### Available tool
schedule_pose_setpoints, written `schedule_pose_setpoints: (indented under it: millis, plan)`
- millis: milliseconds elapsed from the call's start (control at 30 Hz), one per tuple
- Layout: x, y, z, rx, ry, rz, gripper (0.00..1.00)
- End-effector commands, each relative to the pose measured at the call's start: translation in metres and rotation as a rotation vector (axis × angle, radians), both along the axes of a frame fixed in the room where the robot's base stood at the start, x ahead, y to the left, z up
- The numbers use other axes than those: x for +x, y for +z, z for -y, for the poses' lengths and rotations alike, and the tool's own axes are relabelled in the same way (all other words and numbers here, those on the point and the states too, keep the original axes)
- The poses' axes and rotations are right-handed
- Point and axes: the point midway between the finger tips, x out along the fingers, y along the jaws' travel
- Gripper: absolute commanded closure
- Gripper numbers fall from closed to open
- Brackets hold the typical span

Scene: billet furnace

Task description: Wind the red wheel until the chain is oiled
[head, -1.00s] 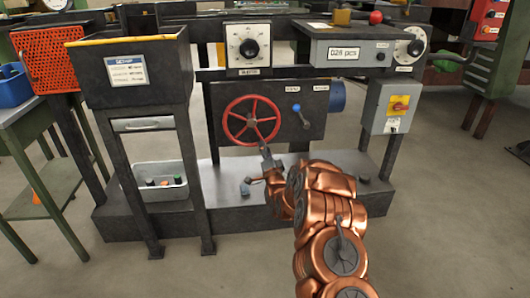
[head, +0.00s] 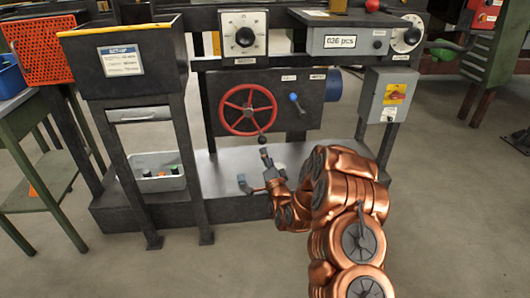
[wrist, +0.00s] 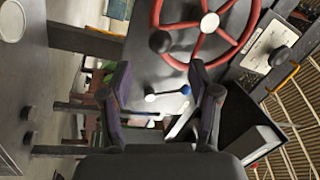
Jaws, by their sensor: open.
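The red wheel (head: 248,109) is on the dark machine front, with several spokes and a black knob (head: 261,141) at the lower right of its rim. In the wrist view, the wheel (wrist: 185,26) fills the top, with its knob (wrist: 160,42) just beyond my fingers. My gripper (head: 255,172) is open and empty, below the wheel and apart from the knob. Its two spread fingers show in the wrist view (wrist: 160,80). I cannot make out the chain or any oil on it.
A blue-tipped lever (head: 294,98) is right of the wheel. A grey switch box (head: 388,95) stands farther right. A dial (head: 242,36) and a counter box reading 026 pcs (head: 345,42) are above. A grey bin (head: 160,172) is at lower left. The floor in front is clear.

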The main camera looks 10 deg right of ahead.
Motion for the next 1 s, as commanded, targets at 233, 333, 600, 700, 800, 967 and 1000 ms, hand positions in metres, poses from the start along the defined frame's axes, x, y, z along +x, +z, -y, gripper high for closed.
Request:
schedule_pose_setpoints:
  millis: [233, 333, 600, 700, 800, 967, 1000]
  plan:
    - [-0.021, -0.004, 0.001, 0.000, -0.002, -0.002, 0.38]
    - [-0.025, -0.004, 0.001, 0.000, -0.002, 0.000, 0.38]
    - [-0.026, -0.004, 0.001, 0.000, -0.002, 0.001, 0.38]
    - [-0.026, -0.004, 0.001, 0.000, -0.001, 0.000, 0.38]
    - [-0.026, -0.004, 0.000, 0.000, -0.001, 0.000, 0.38]
    - [-0.026, -0.004, 0.000, 0.000, -0.001, 0.000, 0.38]
    - [-0.026, -0.004, 0.000, 0.000, -0.001, 0.000, 0.38]
